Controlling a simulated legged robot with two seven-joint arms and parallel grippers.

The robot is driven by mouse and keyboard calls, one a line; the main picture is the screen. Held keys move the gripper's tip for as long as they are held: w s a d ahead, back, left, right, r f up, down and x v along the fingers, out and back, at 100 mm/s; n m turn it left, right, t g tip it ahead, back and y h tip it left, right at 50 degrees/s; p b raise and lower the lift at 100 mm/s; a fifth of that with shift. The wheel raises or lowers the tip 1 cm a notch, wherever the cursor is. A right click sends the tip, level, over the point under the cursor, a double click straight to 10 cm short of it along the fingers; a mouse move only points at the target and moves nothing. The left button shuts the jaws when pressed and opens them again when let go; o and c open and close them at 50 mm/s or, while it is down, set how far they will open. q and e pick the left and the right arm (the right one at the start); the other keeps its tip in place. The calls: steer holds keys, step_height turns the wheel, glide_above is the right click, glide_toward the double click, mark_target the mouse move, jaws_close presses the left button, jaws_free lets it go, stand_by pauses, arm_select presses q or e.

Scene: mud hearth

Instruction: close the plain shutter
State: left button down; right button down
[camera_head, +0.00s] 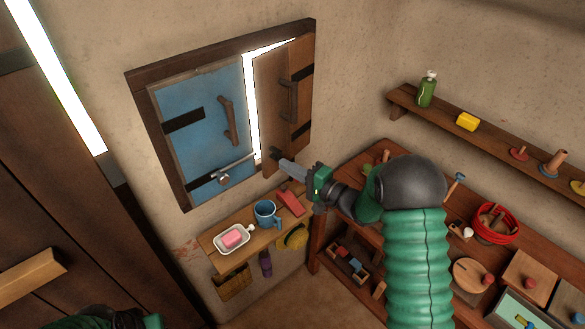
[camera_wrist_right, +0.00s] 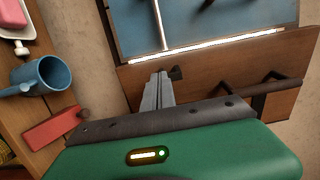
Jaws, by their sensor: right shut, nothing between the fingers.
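The plain shutter (camera_head: 272,100) is the bare brown wooden leaf on the right of the window. It stands ajar, with a bright gap along its left edge, and has a dark handle (camera_head: 288,100) and black hinge straps. It also shows in the right wrist view (camera_wrist_right: 215,90). The blue shutter (camera_head: 190,110) beside it sits flat in the frame. My right gripper (camera_head: 277,156) is shut and empty, its fingertips by the plain shutter's lower free edge. The wrist view shows the fingers (camera_wrist_right: 160,80) overlapping that edge; contact is unclear. My left gripper is out of view.
Below the window a small shelf (camera_head: 212,247) holds a soap dish (camera_head: 220,247), a blue mug (camera_head: 262,221) and a red block (camera_head: 290,203). A cluttered workbench (camera_head: 345,165) and a wall shelf (camera_head: 480,142) stand to the right. A metal bolt (camera_head: 235,167) lies across the blue shutter's lower part.

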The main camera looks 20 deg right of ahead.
mark_target(267, 158)
steer(key=shift+w+d, duration=0.1)
steer(key=shift+d, duration=0.1)
steer(key=w+a, duration=0.3)
steer(key=shift+a+p, duration=0.1)
steer(key=shift+p, duration=0.25)
steer(key=shift+s+r, duration=0.1)
steer(key=shift+r, duration=0.05)
steer(key=shift+a, duration=0.1)
